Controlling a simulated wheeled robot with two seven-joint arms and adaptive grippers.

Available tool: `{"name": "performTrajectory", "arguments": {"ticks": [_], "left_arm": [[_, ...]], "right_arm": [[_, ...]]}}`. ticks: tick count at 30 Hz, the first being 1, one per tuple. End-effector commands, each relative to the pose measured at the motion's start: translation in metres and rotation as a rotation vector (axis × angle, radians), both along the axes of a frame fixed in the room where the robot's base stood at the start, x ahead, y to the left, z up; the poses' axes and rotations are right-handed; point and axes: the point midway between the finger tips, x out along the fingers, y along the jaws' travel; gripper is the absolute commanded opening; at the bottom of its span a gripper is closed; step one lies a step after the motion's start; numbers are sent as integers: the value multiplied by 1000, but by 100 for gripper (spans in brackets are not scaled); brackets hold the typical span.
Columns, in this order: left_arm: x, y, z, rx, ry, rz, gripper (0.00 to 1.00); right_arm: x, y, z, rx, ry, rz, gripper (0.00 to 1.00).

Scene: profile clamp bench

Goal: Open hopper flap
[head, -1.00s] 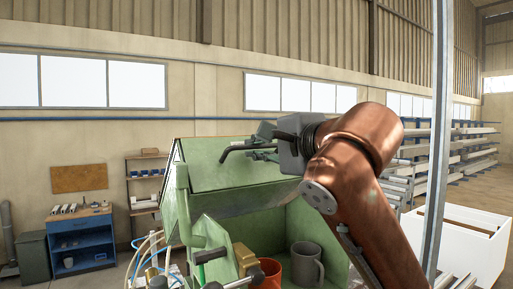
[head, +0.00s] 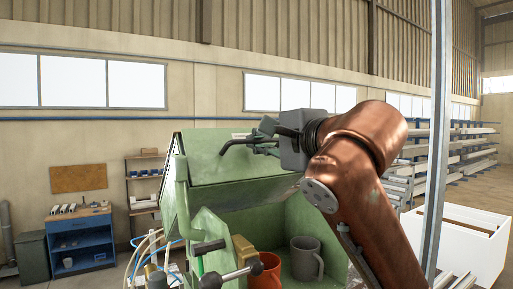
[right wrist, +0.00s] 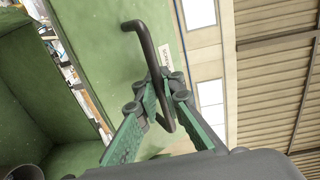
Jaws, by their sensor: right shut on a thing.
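The green hopper (head: 333,240) stands in the middle of the head view with its front open below the flap. The flap (head: 215,168) is a sloping green panel at the top, and a strip of its underside shows along its lower edge. A dark bent bar handle (head: 232,144) is fixed to it; in the right wrist view the handle (right wrist: 147,45) runs between the green fingers. My right gripper (head: 264,140) is shut on this handle, and its fingertips (right wrist: 160,88) show close around the bar. My left gripper is out of view.
A thin grey post (head: 437,150) rises at right, near my right arm.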

Motion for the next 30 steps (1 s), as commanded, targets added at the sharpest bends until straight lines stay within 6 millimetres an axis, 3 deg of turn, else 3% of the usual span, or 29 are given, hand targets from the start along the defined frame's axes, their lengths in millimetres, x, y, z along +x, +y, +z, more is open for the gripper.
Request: {"name": "performTrajectory", "arguments": {"ticks": [15,22,30], "left_arm": [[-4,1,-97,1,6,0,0],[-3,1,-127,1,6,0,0],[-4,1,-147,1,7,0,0]], "right_arm": [[-20,-12,-14,176,-242,4,0],[-27,-17,-15,253,-349,5,0],[-33,-22,-16,314,-433,3,0]]}}
